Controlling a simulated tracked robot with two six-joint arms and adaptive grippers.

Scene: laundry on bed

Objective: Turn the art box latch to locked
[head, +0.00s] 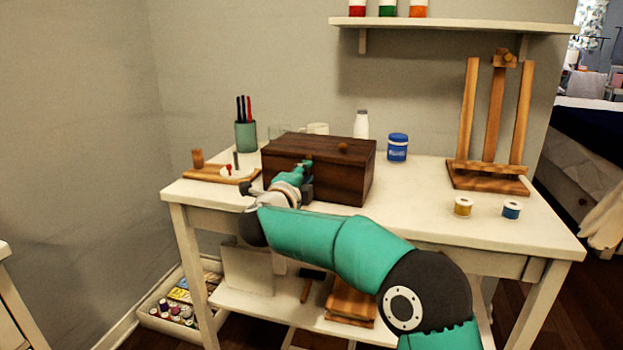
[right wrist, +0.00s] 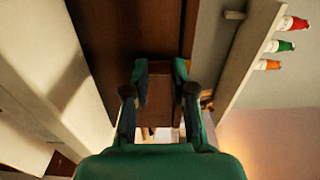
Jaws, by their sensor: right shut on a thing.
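The art box (head: 345,185) is a dark brown wooden box with its lid down, standing on the white table. My right gripper (head: 303,170) is at the box's front face, near the lid's edge. It is shut on the latch, which the fingers mostly hide, so I cannot tell which way the latch is turned. In the right wrist view the fingers (right wrist: 160,70) reach to the dark wood of the box (right wrist: 145,25). My left gripper is in neither view.
On the table (head: 420,205) are a palette board (head: 208,174), a green brush cup (head: 245,137), a white bottle (head: 361,125), a blue jar (head: 397,148), two small pots and a wooden easel (head: 490,178). A wall shelf (head: 450,25) holds paint bottles.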

